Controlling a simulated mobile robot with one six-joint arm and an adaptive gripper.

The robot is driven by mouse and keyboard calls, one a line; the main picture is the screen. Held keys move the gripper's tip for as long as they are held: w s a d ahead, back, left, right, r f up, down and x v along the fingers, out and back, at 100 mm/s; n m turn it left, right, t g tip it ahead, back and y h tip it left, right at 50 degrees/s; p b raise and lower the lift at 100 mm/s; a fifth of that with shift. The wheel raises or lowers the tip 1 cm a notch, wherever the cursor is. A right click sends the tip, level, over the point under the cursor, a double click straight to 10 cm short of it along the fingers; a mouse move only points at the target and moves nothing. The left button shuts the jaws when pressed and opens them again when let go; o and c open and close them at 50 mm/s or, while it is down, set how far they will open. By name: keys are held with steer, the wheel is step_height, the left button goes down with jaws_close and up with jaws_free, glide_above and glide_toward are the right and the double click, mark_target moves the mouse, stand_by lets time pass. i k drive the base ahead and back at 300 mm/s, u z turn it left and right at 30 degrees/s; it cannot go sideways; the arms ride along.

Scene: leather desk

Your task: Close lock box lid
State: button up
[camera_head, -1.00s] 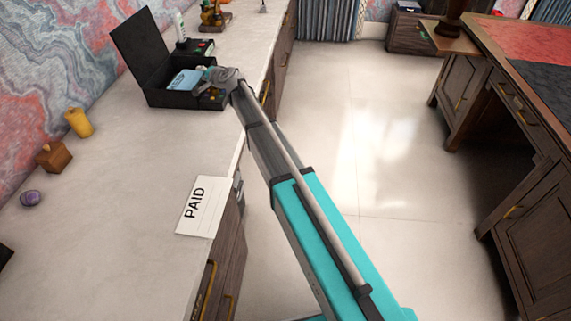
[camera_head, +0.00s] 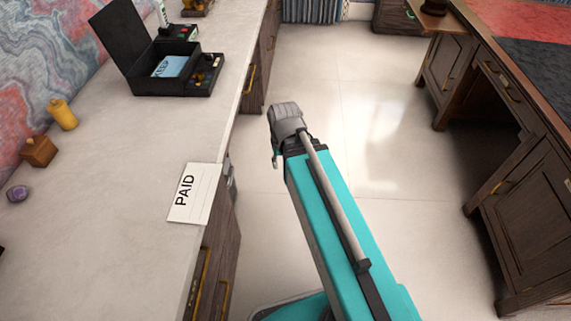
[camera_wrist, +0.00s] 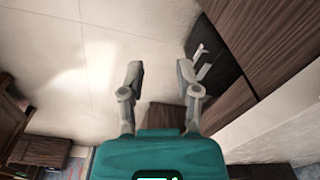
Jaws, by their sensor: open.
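The black lock box (camera_head: 181,78) stands on the pale counter at the upper left of the head view. Its lid (camera_head: 126,40) is up, tilted back to the left. A blue card (camera_head: 170,66) and several small items lie inside the box. My gripper (camera_wrist: 160,72) shows in the wrist view with its two grey fingers apart and nothing between them. In the head view the end of my arm is over the floor, right of the counter and well apart from the box.
The counter (camera_head: 110,160) holds a PAID card (camera_head: 195,194) near its front edge, plus a yellow cup-like object (camera_head: 62,114), a brown wooden block (camera_head: 38,151) and a purple stone (camera_head: 17,194). A dark wooden desk (camera_head: 535,190) stands at right. The floor (camera_head: 390,150) between is clear.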

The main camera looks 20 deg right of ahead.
mark_target(120, 29)
steer(key=k, duration=0.5)
steer(key=z, duration=0.65)
steer(key=i, duration=1.35)
